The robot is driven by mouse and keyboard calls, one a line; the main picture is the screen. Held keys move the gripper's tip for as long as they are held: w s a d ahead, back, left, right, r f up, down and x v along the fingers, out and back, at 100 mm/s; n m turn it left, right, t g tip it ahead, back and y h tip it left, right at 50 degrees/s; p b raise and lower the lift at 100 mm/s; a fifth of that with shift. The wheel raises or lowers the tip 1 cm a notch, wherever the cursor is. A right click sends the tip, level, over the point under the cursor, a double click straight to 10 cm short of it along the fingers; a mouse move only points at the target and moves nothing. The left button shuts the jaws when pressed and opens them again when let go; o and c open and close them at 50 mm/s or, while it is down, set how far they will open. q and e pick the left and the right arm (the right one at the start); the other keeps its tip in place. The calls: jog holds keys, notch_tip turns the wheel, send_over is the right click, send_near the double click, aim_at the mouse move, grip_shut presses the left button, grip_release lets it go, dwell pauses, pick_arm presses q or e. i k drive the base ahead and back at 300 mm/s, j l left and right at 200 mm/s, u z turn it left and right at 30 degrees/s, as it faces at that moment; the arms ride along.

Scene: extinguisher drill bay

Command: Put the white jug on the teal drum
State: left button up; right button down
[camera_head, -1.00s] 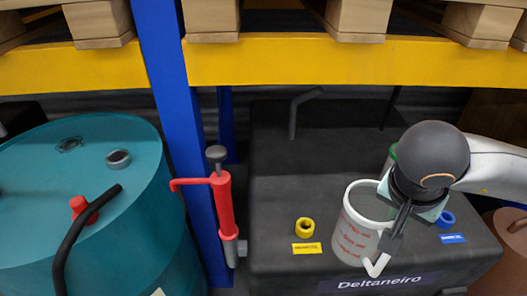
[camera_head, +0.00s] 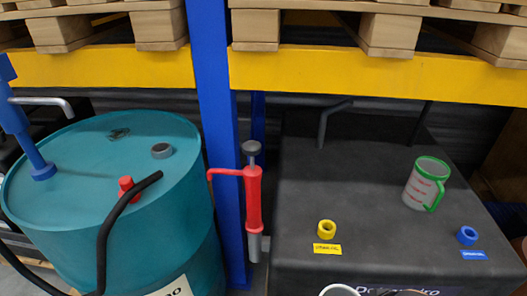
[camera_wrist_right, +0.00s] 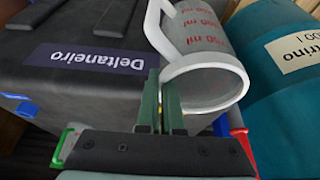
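The white jug (camera_wrist_right: 205,32) with red markings is at my right gripper (camera_wrist_right: 162,100), whose fingers are closed on its rim beside the white handle. In the head view only the top of the white jug (camera_head: 340,291) shows at the bottom edge, in front of the black tank. The teal drum (camera_head: 60,205) stands at the left, its round top carrying a red cap, a grey bung and a black hose. The teal drum also shows at the right of the right wrist view (camera_wrist_right: 262,70). My left gripper is out of view.
A green-handled jug (camera_head: 417,185) stands on the black tank (camera_head: 375,200), near the yellow cap (camera_head: 326,229) and blue cap (camera_head: 467,236). A red pump (camera_head: 252,200) and blue post (camera_head: 215,120) stand between drum and tank. A blue pump (camera_head: 25,135) stands on the drum's left.

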aim_at(101, 184)
jog(key=j+u, duration=0.3)
jog(key=j, duration=2.65)
